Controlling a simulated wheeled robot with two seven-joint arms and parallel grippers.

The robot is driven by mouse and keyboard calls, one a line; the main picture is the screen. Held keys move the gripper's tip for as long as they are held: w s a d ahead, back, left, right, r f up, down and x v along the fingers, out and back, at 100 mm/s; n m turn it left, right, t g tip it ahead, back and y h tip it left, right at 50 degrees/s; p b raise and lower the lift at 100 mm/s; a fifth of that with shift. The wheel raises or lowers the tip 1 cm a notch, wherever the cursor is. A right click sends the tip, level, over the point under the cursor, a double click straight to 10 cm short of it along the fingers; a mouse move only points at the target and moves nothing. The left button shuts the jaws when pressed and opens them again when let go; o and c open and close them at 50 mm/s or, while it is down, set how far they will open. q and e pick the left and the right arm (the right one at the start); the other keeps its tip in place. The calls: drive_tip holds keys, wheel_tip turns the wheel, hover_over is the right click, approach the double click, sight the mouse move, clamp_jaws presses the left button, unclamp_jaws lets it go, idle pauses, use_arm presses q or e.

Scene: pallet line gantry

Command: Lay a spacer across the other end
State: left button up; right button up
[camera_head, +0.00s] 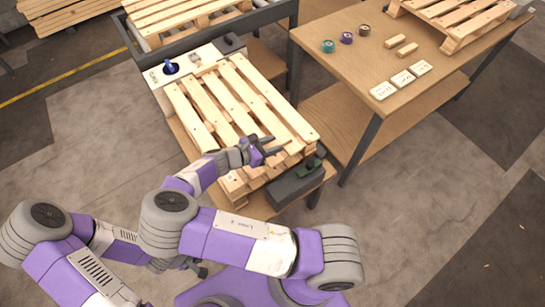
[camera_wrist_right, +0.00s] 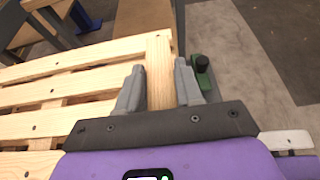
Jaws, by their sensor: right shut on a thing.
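The wooden pallet (camera_head: 225,100) lies on a low stand, with its slats running from far left to near right. My right gripper (camera_head: 268,150) is over the pallet's near end. In the right wrist view the right gripper (camera_wrist_right: 160,88) has a pale wooden strip, the spacer (camera_wrist_right: 158,70), between its fingers. The strip lies crosswise to the slats (camera_wrist_right: 75,68) at the pallet's edge; I cannot tell whether it touches them. My left gripper (camera_head: 198,268) shows only as a small dark part behind the right arm; its jaws cannot be made out.
A green clamp-like part (camera_head: 310,168) with a black knob sits by the near end. A blue one (camera_head: 170,67) is at the far end. The wooden table (camera_head: 345,75) at right holds small wooden blocks (camera_head: 401,41), tape rolls (camera_head: 347,38), white cards (camera_head: 402,78) and another pallet (camera_head: 455,20).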

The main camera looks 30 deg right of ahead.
sight(272, 159)
wheel_tip(272, 159, down, 7)
drive_tip(key=shift+r+b, duration=0.1)
drive_tip(key=shift+b, duration=0.95)
drive_tip(key=o, duration=1)
drive_tip(key=shift+r, duration=0.1)
drive_tip(key=p+v, duration=0.2)
drive_tip(key=v, duration=1)
drive_tip(key=shift+p, duration=0.35)
